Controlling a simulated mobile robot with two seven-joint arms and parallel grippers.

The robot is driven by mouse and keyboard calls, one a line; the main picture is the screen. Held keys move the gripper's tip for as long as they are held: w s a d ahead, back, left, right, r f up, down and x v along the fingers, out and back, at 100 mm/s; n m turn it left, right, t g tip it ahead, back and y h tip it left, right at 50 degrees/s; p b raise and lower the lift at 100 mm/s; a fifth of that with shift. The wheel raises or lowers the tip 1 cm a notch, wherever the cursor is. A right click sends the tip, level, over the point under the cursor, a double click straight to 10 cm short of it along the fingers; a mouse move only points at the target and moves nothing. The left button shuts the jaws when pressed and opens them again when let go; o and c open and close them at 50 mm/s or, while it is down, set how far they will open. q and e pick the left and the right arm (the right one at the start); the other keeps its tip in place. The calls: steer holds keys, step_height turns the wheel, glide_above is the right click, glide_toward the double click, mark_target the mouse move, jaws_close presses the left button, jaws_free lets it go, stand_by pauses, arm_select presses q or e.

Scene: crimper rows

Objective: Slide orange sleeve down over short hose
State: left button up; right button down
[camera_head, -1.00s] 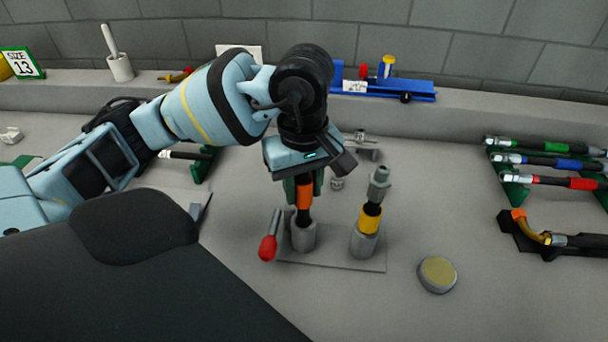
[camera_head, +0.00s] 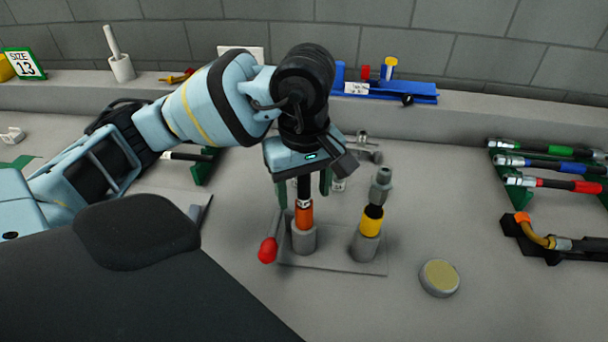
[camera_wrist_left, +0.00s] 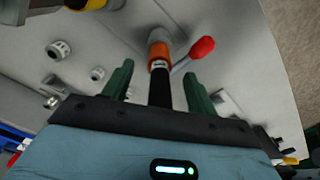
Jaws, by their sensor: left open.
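The orange sleeve (camera_head: 304,215) sits around the lower part of the short black hose (camera_head: 304,186), just above a grey socket (camera_head: 303,240) on the flat plate. The hose stands upright, and a pale printed band shows on it right above the sleeve. My left gripper (camera_head: 303,193) points down over the hose, its green fingers spread on either side and apart from it. The left wrist view also shows the orange sleeve (camera_wrist_left: 159,52) beyond the open fingertips, with the black hose (camera_wrist_left: 160,90) between them. The hose's top is hidden by the gripper. My right gripper is out of view.
A second hose with a yellow sleeve (camera_head: 371,222) and metal fitting stands close on the right. A red-knobbed lever (camera_head: 268,249) is close on the left. A round tin (camera_head: 439,278) lies further right, and racked hoses (camera_head: 553,162) lie at far right.

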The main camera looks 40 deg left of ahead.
arm_select(q)
step_height(320, 180, up, 7)
steer(key=shift+r+p, duration=0.1)
steer(key=shift+p, duration=0.45)
stand_by(0.5)
